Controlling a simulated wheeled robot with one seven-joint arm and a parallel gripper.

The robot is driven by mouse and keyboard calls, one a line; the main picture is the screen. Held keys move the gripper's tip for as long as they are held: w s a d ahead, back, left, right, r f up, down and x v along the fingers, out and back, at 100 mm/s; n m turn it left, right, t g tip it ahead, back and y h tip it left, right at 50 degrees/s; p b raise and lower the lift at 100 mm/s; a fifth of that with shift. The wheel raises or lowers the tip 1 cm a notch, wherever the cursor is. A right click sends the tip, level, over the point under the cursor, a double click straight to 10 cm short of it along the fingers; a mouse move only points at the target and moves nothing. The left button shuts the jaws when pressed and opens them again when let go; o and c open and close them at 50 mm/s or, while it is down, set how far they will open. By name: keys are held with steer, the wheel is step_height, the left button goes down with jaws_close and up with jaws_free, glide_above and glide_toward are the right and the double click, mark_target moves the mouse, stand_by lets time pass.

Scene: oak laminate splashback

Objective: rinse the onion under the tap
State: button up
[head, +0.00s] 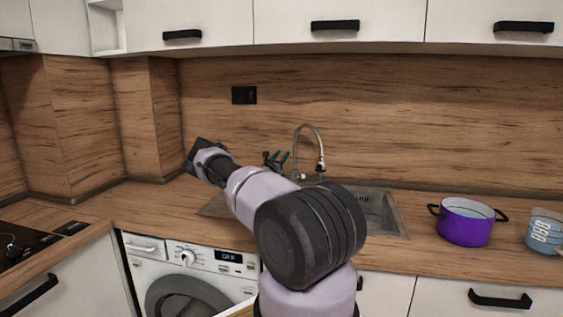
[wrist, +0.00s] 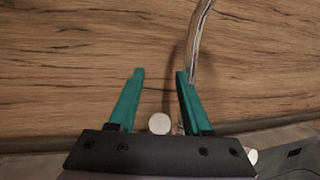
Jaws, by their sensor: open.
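The onion does not show in either view. The tap (head: 312,131), a tall curved metal spout, stands at the back of the sink (head: 396,221), which my arm partly hides. My gripper (head: 276,158) with teal fingers is at the tap's left, above the counter. In the wrist view my gripper (wrist: 160,74) is open, with nothing held between the fingers. The tap's pipe (wrist: 202,32) runs up beside the right finger; I cannot tell whether they touch. A round pale metal knob (wrist: 159,123) shows low between the fingers.
A purple pot (head: 467,221) and a blue-and-white lettered container (head: 544,232) stand on the counter at the right. A dark hob (head: 22,246) is at the left. A washing machine (head: 200,265) sits under the counter. The wooden splashback (head: 420,120) is close behind the tap.

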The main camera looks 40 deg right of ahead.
step_height(320, 180, up, 7)
steer(key=shift+r, duration=0.2)
stand_by(0.6)
